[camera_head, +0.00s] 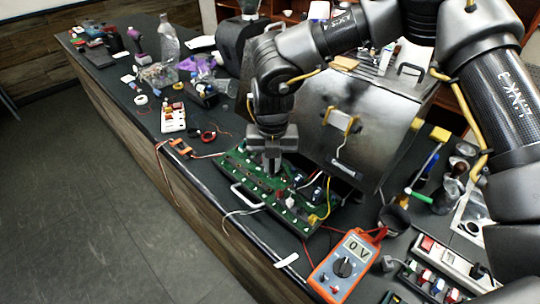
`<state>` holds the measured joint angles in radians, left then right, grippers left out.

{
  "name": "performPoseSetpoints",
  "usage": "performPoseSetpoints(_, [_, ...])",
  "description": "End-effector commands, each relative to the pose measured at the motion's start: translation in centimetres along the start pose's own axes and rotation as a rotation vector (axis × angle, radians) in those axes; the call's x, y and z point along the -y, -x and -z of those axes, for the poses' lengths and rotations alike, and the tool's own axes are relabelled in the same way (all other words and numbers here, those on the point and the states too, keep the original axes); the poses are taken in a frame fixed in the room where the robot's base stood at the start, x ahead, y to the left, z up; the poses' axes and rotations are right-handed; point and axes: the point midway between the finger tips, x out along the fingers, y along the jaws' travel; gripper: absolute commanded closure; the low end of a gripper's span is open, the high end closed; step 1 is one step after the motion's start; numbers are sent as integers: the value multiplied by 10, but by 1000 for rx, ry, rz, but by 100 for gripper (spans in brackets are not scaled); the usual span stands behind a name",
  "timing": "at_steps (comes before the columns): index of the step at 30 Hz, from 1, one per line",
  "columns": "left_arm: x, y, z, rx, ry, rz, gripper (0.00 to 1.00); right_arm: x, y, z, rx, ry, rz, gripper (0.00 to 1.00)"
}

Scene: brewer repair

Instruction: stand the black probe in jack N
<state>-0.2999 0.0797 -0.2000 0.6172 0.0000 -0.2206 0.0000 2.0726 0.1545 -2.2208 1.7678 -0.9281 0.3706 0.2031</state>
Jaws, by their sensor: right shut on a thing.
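My right gripper (272,158) reaches down over the green circuit board (240,172). It is shut on what seems to be the black probe, which is mostly hidden by the fingers. The fingers are at the far half of the board; I cannot tell whether the probe tip touches a jack. The jack labels are too small to read, so I cannot pick out jack N. An orange multimeter (344,264) lies in front of the board and its display shows 0 V. Red leads run from it. My left gripper is not in view.
A large metal brewer housing (365,125) stands right behind the board. A white handle (246,198) and loose wires lie at the board's left edge. Power strips (450,262) and a dark cup (393,218) are at the right. A clear bottle (168,42) stands farther back.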

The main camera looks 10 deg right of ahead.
Motion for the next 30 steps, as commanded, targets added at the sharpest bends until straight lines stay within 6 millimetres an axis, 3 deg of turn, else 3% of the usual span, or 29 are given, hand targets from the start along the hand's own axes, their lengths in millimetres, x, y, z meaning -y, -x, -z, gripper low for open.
performPoseSetpoints(8, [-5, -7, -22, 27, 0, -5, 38, -3, -18, -12, -11, -2, 5, 100])
performPoseSetpoints(15, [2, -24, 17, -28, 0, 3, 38, -3, -40, -13, -12, -1, 5, 100])
performPoseSetpoints(17, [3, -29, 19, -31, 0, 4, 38, -4, -46, -12, -12, 1, 4, 100])
performPoseSetpoints(23, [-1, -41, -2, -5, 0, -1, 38, -4, -65, -12, -12, 0, 4, 100])
performPoseSetpoints(30, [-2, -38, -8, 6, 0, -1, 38, -3, -62, -12, -12, -1, 3, 100])
